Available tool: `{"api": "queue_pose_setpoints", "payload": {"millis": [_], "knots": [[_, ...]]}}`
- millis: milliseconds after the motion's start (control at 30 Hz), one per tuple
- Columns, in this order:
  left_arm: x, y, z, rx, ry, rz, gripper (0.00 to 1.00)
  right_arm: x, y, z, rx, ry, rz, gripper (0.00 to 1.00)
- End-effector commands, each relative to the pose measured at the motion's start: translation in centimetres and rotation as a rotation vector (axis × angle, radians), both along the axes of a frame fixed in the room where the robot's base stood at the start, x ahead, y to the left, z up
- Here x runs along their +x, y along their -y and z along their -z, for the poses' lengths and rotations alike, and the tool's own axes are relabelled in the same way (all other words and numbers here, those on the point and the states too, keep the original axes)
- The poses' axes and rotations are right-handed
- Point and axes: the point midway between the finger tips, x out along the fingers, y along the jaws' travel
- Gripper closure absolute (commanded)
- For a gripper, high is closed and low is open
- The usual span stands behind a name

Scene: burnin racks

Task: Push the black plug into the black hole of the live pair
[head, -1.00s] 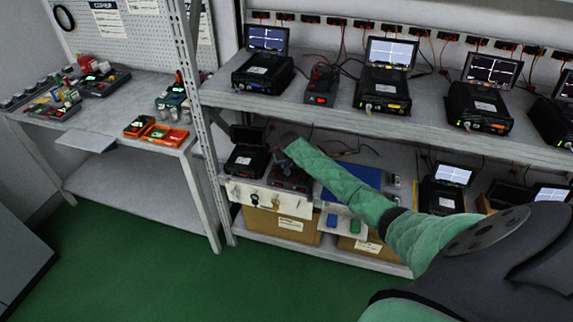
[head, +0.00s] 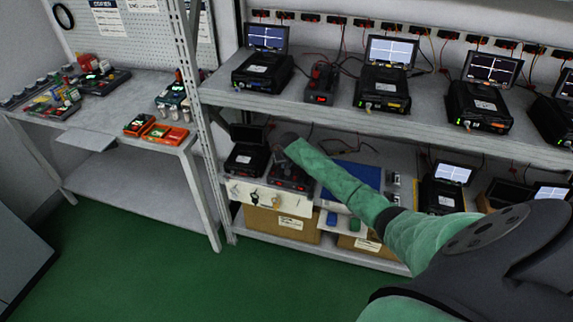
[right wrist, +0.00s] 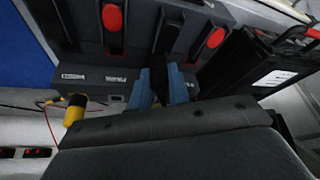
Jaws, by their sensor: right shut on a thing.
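My right arm reaches to the lower shelf. In the head view my right gripper (head: 284,163) is small and dark above a dark test unit (head: 292,180). In the right wrist view the blue fingertips of my right gripper (right wrist: 159,86) are shut on a narrow dark thing, which I take to be the black plug (right wrist: 158,92). The fingers are at the face of the dark unit (right wrist: 92,78), which bears small white labels and red round parts. The live pair's black hole is not visible, and I cannot tell whether the plug's tip is inside it. My left gripper is not in view.
A yellow-and-black part (right wrist: 75,110) is left of the fingers. A black instrument (head: 246,160) stands left of the unit, and a blue panel (head: 357,173) is to its right. The upper shelf (head: 240,101) hangs over the workspace. A side table (head: 100,130) stands left.

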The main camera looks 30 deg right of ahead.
Motion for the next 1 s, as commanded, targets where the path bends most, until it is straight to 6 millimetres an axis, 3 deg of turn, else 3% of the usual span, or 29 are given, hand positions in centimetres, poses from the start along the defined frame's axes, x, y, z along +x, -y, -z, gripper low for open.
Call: {"api": "queue_pose_setpoints", "payload": {"millis": [833, 867, 1000], "knots": [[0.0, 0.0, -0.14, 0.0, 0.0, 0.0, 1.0, 0.02, -0.03, 0.74, 0.0, 0.0, 0.0, 0.97], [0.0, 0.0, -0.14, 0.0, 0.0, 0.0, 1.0, 0.02, -0.03, 0.74, 0.0, 0.0, 0.0, 0.8], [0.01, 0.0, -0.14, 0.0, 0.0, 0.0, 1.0, 0.02, -0.03, 0.74, 0.0, 0.0, 0.0, 0.57]]}}
